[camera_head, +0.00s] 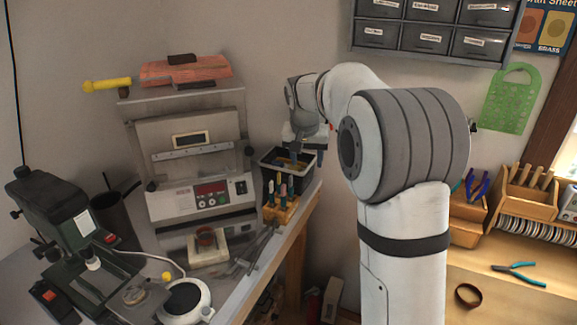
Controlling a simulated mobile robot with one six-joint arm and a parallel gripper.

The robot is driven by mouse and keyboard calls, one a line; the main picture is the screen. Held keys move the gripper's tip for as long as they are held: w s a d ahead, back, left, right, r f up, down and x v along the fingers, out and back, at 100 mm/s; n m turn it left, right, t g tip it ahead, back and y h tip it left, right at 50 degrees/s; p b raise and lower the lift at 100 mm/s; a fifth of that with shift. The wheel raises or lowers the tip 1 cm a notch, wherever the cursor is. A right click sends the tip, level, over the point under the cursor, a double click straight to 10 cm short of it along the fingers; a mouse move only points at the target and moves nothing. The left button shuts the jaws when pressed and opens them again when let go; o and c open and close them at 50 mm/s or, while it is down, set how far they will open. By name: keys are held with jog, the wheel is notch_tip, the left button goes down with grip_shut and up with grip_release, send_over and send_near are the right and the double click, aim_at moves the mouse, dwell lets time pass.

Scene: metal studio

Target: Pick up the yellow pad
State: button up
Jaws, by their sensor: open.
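My gripper (298,148) is over the black bin (268,176) at the right end of the bench, with its jaws open. Its fingers are small and dark here, and I cannot tell whether they touch anything. Something yellow (289,161) shows inside the bin below the gripper, beside blue and dark items. It may be the yellow pad, but it is too small and too covered to be sure. The bin's inside is partly hidden by the gripper and the rim.
A yellow-orange holder (281,211) with several coloured-handled tools stands just in front of the bin. A grey machine (196,165) with a display is left of it. A green drill press (68,225) stands at the far left. A wooden workbench (500,310) is at right.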

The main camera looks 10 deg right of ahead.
jog(key=w+a+f+m, duration=0.1)
jog(key=w+f, duration=0.3)
jog(key=w, duration=0.7)
jog(key=m+h+p, duration=0.1)
jog(key=m+p, duration=0.1)
send_near(291, 168)
jog(key=p+x, duration=0.1)
jog(key=x, duration=0.1)
jog(key=s+p+x, duration=0.1)
jog(key=x, duration=0.2)
jog(key=p+x, duration=0.1)
jog(key=x, duration=0.2)
jog(key=shift+s+d+f, duration=0.1)
jog(key=shift+s+f, duration=0.05)
jog(key=shift+s, duration=0.1)
jog(key=c, duration=0.7)
